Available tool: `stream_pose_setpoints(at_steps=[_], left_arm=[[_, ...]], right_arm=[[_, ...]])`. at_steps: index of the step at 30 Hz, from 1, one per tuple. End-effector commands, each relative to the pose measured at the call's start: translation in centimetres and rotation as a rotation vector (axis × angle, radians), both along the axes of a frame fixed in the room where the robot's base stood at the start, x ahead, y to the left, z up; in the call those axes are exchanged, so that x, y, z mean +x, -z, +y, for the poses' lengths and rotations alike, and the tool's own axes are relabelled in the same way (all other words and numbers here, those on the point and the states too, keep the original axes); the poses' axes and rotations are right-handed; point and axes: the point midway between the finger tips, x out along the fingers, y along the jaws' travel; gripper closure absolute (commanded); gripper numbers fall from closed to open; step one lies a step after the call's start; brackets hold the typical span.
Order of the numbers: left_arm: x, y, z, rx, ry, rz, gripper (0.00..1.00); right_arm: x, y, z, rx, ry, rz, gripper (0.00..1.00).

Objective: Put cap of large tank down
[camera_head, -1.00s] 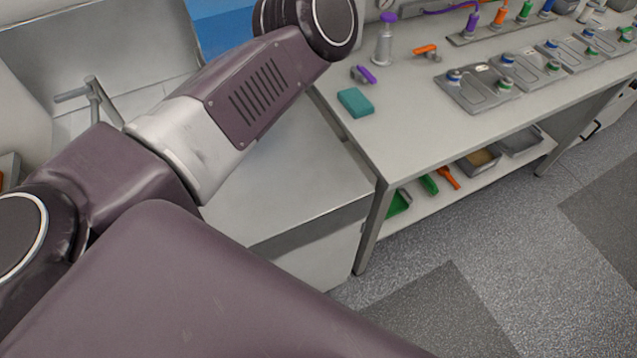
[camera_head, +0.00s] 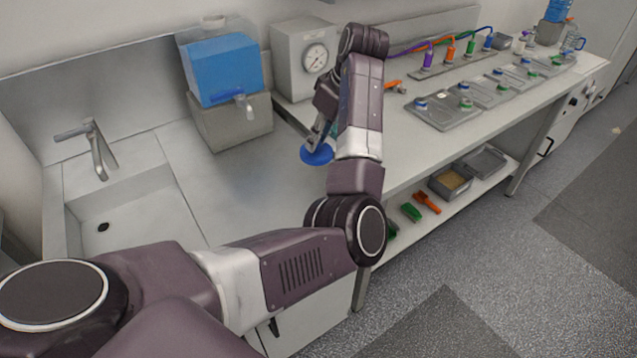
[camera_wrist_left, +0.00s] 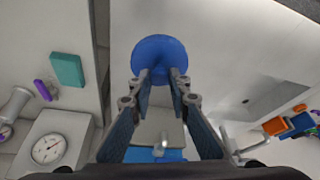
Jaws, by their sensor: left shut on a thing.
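My left gripper (camera_head: 319,136) is shut on a round blue cap (camera_head: 316,155), held over the counter's right part near the edge of the workbench. In the left wrist view the cap (camera_wrist_left: 160,54) sits at the fingertips of the gripper (camera_wrist_left: 160,78), its flat disc facing away from me. Whether the cap touches the surface below cannot be told. The large tank (camera_head: 226,72) is blue, with a tap on its front, on a grey stand at the back of the counter. My right gripper is not in view.
A gauge box (camera_head: 305,58) stands right of the tank. A sink (camera_head: 120,215) lies to the left. The counter (camera_head: 270,180) between sink and cap is clear. The workbench on the right holds several grey trays (camera_head: 445,112); a teal sponge (camera_wrist_left: 67,70) shows in the wrist view.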

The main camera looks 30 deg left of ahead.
Motion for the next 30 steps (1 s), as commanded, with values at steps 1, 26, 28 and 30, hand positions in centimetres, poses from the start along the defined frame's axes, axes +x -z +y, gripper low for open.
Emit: stream_pose_setpoints(at_steps=[1,26,28,30], left_arm=[[-0.1,1.3,-0.1,-0.002,0.001,0.005,0.96],[0.0,13.6,0.0,-0.001,0.000,-0.002,0.96],[0.0,13.6,0.0,-0.001,0.000,-0.002,0.96],[0.0,13.6,0.0,-0.001,0.000,-0.002,0.96]], right_arm=[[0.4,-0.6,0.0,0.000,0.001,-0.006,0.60],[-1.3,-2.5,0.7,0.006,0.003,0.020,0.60],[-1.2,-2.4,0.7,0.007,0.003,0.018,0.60],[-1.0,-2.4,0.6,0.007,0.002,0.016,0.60]])
